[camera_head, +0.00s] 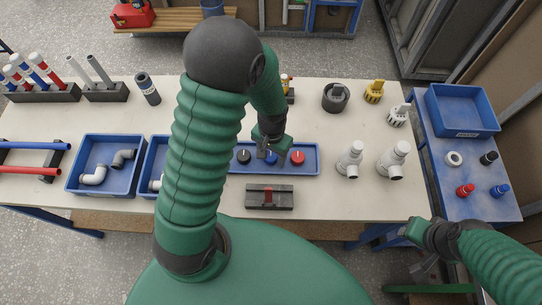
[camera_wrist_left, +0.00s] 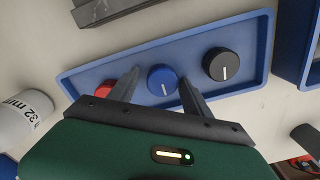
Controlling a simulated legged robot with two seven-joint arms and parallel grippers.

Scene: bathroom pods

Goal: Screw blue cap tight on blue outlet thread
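The blue cap (camera_wrist_left: 162,80), with a white line on top, sits in a blue tray (camera_wrist_left: 85,80) between a red cap (camera_wrist_left: 97,92) and a black cap (camera_wrist_left: 219,64). My left gripper (camera_wrist_left: 160,84) is open, its fingers on either side of the blue cap; I cannot tell whether they touch it. In the head view the left gripper (camera_head: 269,150) is over the tray and partly covers the blue cap (camera_head: 271,159). My right gripper (camera_head: 416,232) is by the table's right front corner; its fingers are unclear. I cannot make out a blue outlet thread; my left arm hides part of the table.
A grey block (camera_head: 269,197) with a red part lies in front of the tray. White fittings (camera_head: 350,160) stand to its right. A blue side table (camera_head: 455,150) holds a bin and small red, blue, black and white parts. Bins of pipe elbows (camera_head: 105,165) are left.

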